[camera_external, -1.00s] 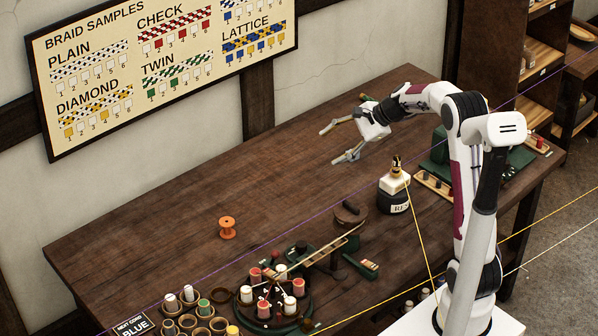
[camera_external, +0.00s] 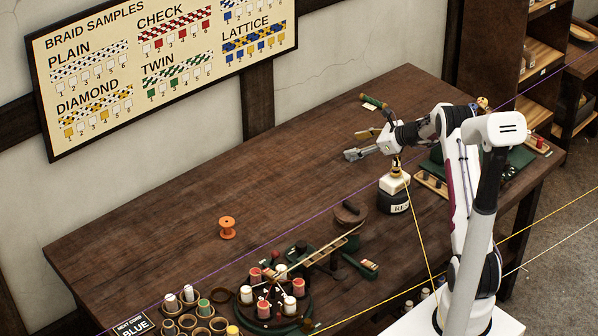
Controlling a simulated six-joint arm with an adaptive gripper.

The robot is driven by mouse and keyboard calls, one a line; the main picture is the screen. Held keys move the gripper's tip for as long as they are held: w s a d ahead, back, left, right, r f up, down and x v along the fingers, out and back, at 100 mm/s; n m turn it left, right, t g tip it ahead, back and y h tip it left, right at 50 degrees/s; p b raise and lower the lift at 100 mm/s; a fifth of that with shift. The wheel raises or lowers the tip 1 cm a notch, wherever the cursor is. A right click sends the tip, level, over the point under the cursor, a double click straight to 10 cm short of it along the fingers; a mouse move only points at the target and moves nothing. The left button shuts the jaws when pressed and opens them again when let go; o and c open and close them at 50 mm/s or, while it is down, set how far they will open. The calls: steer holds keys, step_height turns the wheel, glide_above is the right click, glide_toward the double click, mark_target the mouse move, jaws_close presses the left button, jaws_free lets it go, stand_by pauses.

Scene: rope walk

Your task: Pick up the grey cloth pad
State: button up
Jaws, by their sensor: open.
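I cannot make out a grey cloth pad anywhere in the external view; it may be hidden behind my arm or among the small items. My gripper (camera_external: 354,145) is above the far right part of the dark wooden table (camera_external: 290,140). Its two fingers point left and stand apart, with nothing between them. It shows behind and a little above the cream and black bottle (camera_external: 394,190).
A small green tool (camera_external: 374,101) lies at the table's far edge. A brown round block (camera_external: 350,214), an orange spool (camera_external: 228,228) and a round stand with several bobbins (camera_external: 270,310) are nearer. A yellow cord (camera_external: 420,230) runs from the bottle.

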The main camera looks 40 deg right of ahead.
mark_target(357, 161)
steer(key=d+f+m, duration=0.1)
steer(key=d+f, duration=0.1)
steer(key=d, duration=0.1)
steer(key=d+f+m+h, duration=0.1)
steer(key=d+f+m, duration=0.1)
steer(key=d+f, duration=0.1)
steer(key=shift+f+t, duration=0.2)
steer(key=shift+t, duration=0.2)
steer(key=shift+a, duration=0.1)
steer(key=shift+w, duration=0.1)
steer(key=shift+x, duration=1.3)
steer(key=shift+w, duration=0.1)
steer(key=shift+d+f+x, duration=0.1)
steer(key=shift+x, duration=0.6)
steer(key=shift+d+f+x, duration=0.1)
steer(key=shift+d+x, duration=0.05)
steer(key=shift+x, duration=1.6)
